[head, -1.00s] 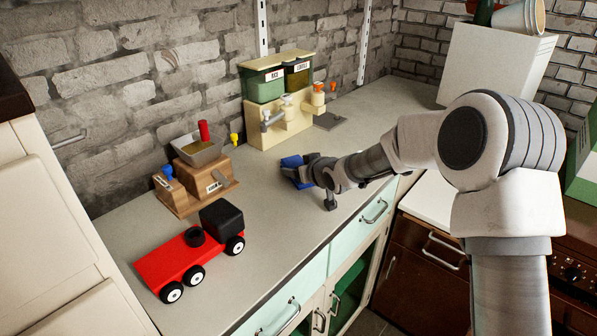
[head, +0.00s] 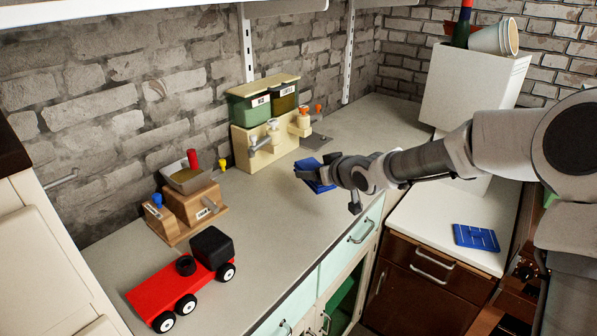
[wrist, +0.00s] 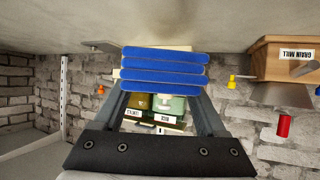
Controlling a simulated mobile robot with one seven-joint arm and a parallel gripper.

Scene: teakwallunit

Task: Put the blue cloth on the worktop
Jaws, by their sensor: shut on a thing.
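The blue cloth (wrist: 165,72) is a folded stack of blue layers between my gripper's fingers in the wrist view. In the head view it shows as a small blue patch (head: 310,164) at the tip of my gripper (head: 324,172), partly hidden by the fingers. My gripper is shut on it over the grey worktop (head: 262,225), near the front edge. I cannot tell whether the cloth touches the surface.
A red toy truck (head: 180,284), a wooden grain mill (head: 190,207) and a dispenser with taps (head: 268,120) stand along the worktop. A flat blue square (head: 476,237) lies on the lower white counter (head: 430,222). Worktop between truck and gripper is clear.

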